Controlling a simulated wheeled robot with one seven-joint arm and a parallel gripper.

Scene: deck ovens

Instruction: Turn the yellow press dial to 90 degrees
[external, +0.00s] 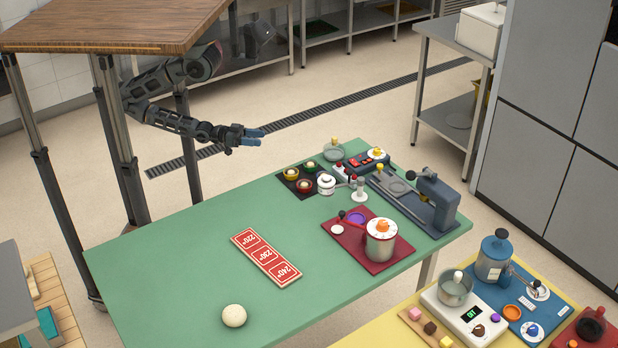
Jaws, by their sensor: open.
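My gripper (257,138), with blue fingertips, is open and empty. It hangs beyond the far left edge of the green table, well apart from everything on it. A small white dial with a yellow knob (376,153) sits on a dark panel with red parts at the table's far end. It looks like the yellow press dial, but its pointer and angle are too small to read. A blue-grey press (436,199) on a dark base stands just in front of it, at the right edge. Another small yellow knob (380,168) shows close by.
The green table (180,262) is clear at its left. A red card strip (267,257) and a pale dough ball (234,315) lie on it. A red mat (372,262) holds a white pot with an orange knob (382,226). Small bowls (292,173) stand on a black mat near my gripper's side.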

